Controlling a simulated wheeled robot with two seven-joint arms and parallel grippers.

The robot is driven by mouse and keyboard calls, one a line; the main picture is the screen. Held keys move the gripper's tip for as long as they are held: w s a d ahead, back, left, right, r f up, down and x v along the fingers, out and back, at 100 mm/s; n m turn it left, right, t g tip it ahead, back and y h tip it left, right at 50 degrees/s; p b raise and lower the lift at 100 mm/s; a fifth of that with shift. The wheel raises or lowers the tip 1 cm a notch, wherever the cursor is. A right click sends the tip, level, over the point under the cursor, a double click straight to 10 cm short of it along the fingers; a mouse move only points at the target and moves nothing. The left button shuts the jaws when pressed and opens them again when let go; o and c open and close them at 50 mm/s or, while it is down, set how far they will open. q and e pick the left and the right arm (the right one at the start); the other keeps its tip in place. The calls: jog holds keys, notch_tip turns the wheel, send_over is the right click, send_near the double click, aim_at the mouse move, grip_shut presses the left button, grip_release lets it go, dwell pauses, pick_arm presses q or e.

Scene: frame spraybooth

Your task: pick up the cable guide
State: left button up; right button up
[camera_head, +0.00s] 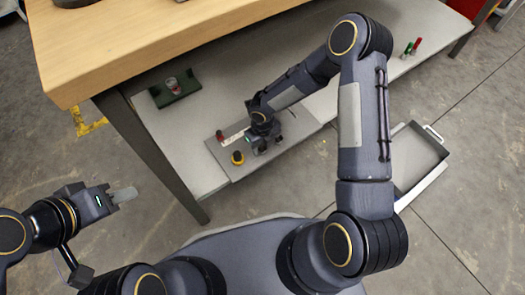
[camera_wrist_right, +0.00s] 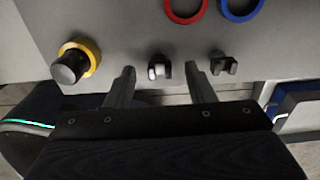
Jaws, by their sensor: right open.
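In the right wrist view, two small dark clip-like pieces sit on the grey panel: one (camera_wrist_right: 160,70) lies in line with the gap between my fingertips, the other (camera_wrist_right: 222,63) is just outside the right finger. Either could be the cable guide; I cannot tell which. My right gripper (camera_wrist_right: 159,74) is open, its fingers apart on either side of the first piece, with no clear contact. In the head view, my right gripper (camera_head: 262,146) is low over the grey panel (camera_head: 291,125) and hides part of it. My left gripper (camera_head: 121,195) is off to the left over the floor, away from the bench.
A black knob on a yellow ring (camera_wrist_right: 72,64) stands left of the right gripper. A red ring (camera_wrist_right: 185,14) and a blue ring (camera_wrist_right: 240,15) lie beyond. A green holder (camera_head: 176,92) sits on the lower shelf. A wooden bench top (camera_head: 160,35) overhangs it. A metal tray (camera_head: 420,160) is right.

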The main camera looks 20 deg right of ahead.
aim_at(263, 147)
jog(key=shift+f, duration=0.2)
jog(key=c, duration=1.1)
jog(key=shift+o, duration=0.2)
jog(key=shift+r+p, duration=0.35)
jog(key=shift+r, duration=0.2)
notch_tip(263, 147, up, 3)
jog(key=shift+f+p, duration=0.15)
jog(key=shift+p, duration=0.55)
jog(key=s+d+r+p, duration=0.2)
jog(key=s+r, duration=0.2)
jog(key=s, duration=0.2)
jog(key=s+d+r+p, duration=0.2)
jog(key=s+d+r, duration=0.1)
jog(key=s+r, duration=0.2)
jog(key=shift+s+p, duration=0.3)
jog(key=shift+s, duration=0.8)
